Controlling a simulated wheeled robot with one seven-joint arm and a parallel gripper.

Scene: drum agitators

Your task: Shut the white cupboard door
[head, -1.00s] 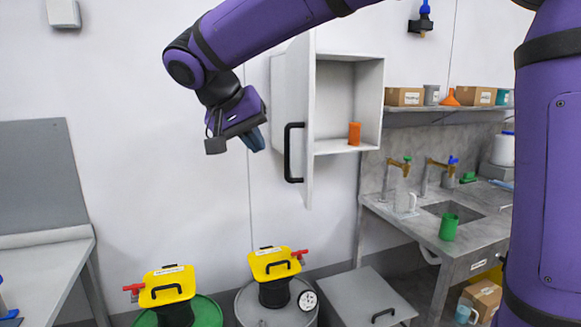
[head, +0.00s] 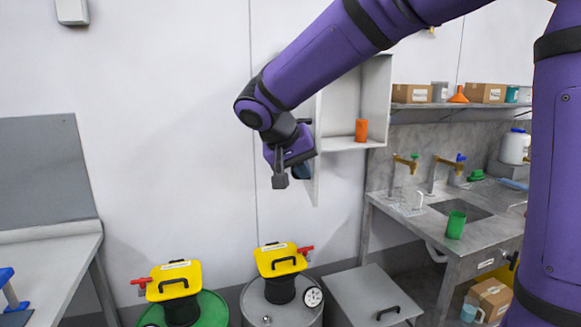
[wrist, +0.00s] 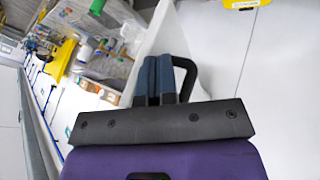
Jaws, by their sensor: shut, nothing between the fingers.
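The white cupboard (head: 376,100) hangs on the wall, and its front is open. Its white door (head: 315,188) stands swung out, seen nearly edge-on and mostly hidden behind my gripper (head: 303,171). In the wrist view the door (wrist: 163,36) lies just beyond my shut, empty dark-blue fingers (wrist: 159,62). The black door handle (wrist: 190,72) shows right beside the fingers, on their right. I cannot tell whether the fingers touch the door or handle.
An orange container (head: 361,130) stands inside the cupboard. A shelf with boxes (head: 411,94) and a sink counter (head: 470,237) are to the right. Below are two drums with yellow-topped agitators (head: 174,281) (head: 281,260) and a grey lidded box (head: 372,296). The wall left of the door is clear.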

